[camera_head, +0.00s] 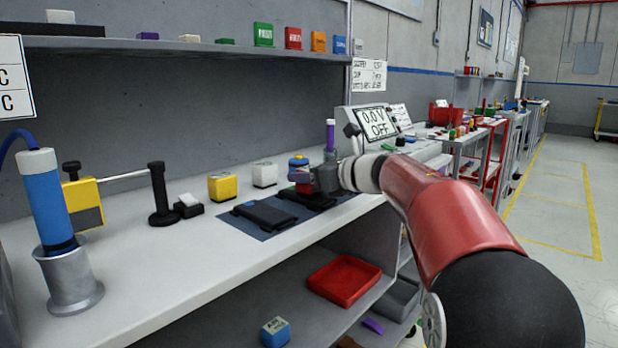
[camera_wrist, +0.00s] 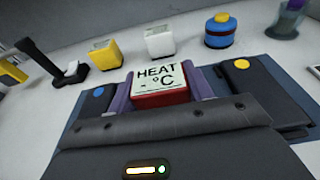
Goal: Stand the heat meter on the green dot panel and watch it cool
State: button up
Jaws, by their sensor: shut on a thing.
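The heat meter is a red block with a white "HEAT °C" face (camera_wrist: 158,84). In the wrist view it sits between the two purple-grey fingers of my gripper (camera_wrist: 165,95), which is shut on it. In the head view my gripper (camera_head: 304,187) is over the right part of the dark mat, with a red bit of the meter (camera_head: 300,177) showing. A dark panel with a blue dot (camera_wrist: 98,92) lies left of the meter, and one with a yellow dot (camera_wrist: 242,65) lies right. No green dot shows; my gripper covers the area between. I cannot tell whether the meter touches a surface.
Behind the mat (camera_head: 240,224) stand a yellow block (camera_head: 222,187), a white block (camera_head: 265,174) and a blue cylinder with a yellow top (camera_wrist: 221,30). A purple-handled tool in a holder (camera_head: 330,135) and the "0.0 V OFF" display (camera_head: 377,122) are close by.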

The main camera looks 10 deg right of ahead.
jog(key=shift+f, duration=0.2)
jog(key=o, duration=1.2)
jog(key=shift+c, duration=0.2)
jog(key=shift+r, duration=0.25)
jog(key=b+v, duration=0.1)
jog(key=v, duration=1.1)
jog(key=shift+f, duration=0.1)
